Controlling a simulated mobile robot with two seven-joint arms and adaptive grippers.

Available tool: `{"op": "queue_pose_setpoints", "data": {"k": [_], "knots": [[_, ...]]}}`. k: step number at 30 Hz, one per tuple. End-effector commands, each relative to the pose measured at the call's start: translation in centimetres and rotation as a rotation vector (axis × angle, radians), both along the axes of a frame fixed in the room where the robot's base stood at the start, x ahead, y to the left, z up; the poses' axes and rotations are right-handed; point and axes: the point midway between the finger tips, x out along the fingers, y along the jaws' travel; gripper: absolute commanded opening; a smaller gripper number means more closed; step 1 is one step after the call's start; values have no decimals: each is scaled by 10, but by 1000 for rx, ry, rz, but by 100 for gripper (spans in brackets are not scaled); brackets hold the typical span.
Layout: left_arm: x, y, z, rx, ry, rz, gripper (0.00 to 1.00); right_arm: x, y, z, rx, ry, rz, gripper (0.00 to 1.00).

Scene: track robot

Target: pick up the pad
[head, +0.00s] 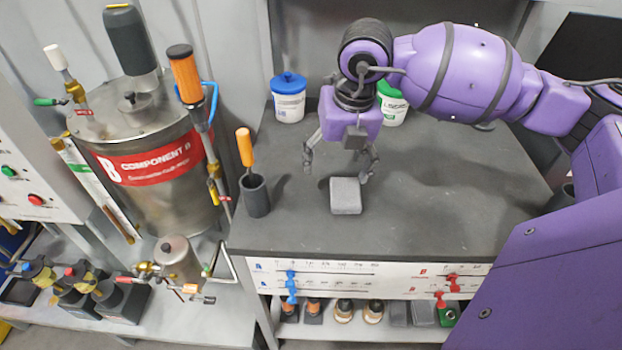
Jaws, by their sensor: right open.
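The pad (345,196) is a small grey block with rounded corners, lying flat on the dark worktop (450,200). My right gripper (336,173) is at the end of the purple arm that comes in from the right. Its fingers are spread wide and empty. In the picture the fingertips are just above the pad, one to its upper left and one to its upper right. I cannot tell the exact height of the fingers over the worktop. My left gripper is not in view.
A dark cup (255,196) with an orange-handled tool stands left of the pad. A blue-lidded tub (289,98) and a green-lidded tub (393,110) stand at the back. A steel tank (150,190) is at the left. The worktop right of the pad is clear.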

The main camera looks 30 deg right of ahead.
Motion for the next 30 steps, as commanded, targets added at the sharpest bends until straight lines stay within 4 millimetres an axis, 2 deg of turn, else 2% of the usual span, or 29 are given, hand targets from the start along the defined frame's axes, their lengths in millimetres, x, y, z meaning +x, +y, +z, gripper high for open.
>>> {"op": "queue_pose_setpoints", "data": {"k": [1,4,12,22,30], "knots": [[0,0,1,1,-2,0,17,-3,-12,0,-45,12,-48,73],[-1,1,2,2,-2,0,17,-10,-25,-2,-89,38,-123,73],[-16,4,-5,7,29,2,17,-8,-26,-28,-82,44,-145,73],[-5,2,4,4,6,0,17,-5,-27,-73,-81,42,-144,73],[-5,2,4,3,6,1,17,-4,-27,-79,-80,40,-141,73]]}}
